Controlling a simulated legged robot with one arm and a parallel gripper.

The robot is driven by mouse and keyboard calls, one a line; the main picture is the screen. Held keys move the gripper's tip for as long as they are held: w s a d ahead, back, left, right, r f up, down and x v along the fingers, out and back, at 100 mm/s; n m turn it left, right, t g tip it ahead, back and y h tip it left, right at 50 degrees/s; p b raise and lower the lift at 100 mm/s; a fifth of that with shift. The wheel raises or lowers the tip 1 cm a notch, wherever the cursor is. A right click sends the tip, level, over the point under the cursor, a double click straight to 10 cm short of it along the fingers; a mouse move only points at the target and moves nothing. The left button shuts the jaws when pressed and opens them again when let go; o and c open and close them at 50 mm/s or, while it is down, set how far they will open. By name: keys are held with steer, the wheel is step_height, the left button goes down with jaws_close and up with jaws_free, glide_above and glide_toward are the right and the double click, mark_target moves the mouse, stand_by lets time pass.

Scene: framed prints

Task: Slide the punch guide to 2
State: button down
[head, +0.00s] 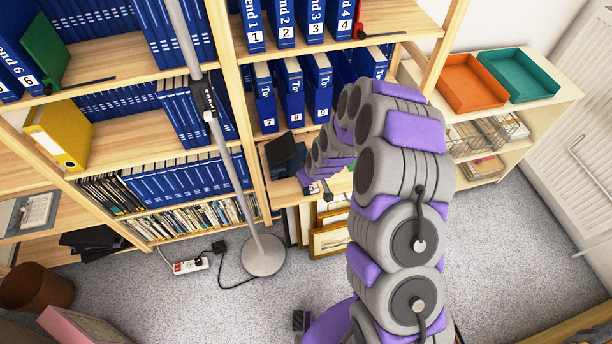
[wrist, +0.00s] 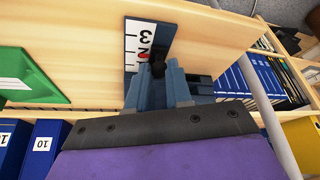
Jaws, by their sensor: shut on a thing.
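In the wrist view, my gripper (wrist: 159,70) is shut on the small dark knob of the punch guide (wrist: 158,68), held between the two blue-grey fingertips. Just beyond the fingertips lies a white number scale (wrist: 139,42) with a 3 and a partly covered 2, on a dark blue-grey plate. A small red mark shows by the 2, close to the left fingertip; I cannot tell its exact alignment. In the head view, the dark hole punch (head: 284,152) stands on a shelf, with my gripper (head: 327,190) low at its right. The fingers are small there.
The wrist view shows a green object (wrist: 28,75) at the left and blue binders (wrist: 45,142) below the wooden shelf (wrist: 85,35). In the head view, a lamp pole (head: 225,150) stands left of the punch, and framed prints (head: 330,238) lean underneath.

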steer(key=c, duration=1)
jaws_free()
steer(key=p+v, duration=0.3)
steer(key=v, duration=1.4)
steer(key=shift+s, duration=0.1)
steer(key=s+d+r+m+g+h, duration=0.1)
steer(key=s+d+r+m, duration=0.1)
steer(key=s+r, duration=0.4)
steer(key=s+d+r+m+g+h, duration=0.1)
steer(key=s+d+r, duration=0.4)
steer(key=s, duration=1.1)
steer(key=s+d+r+m+g, duration=0.3)
steer(key=s+r, duration=0.5)
steer(key=s, duration=0.3)
steer(key=shift+d+m+h, duration=0.4)
steer(key=shift+d+m, duration=0.2)
steer(key=shift+m, duration=0.3)
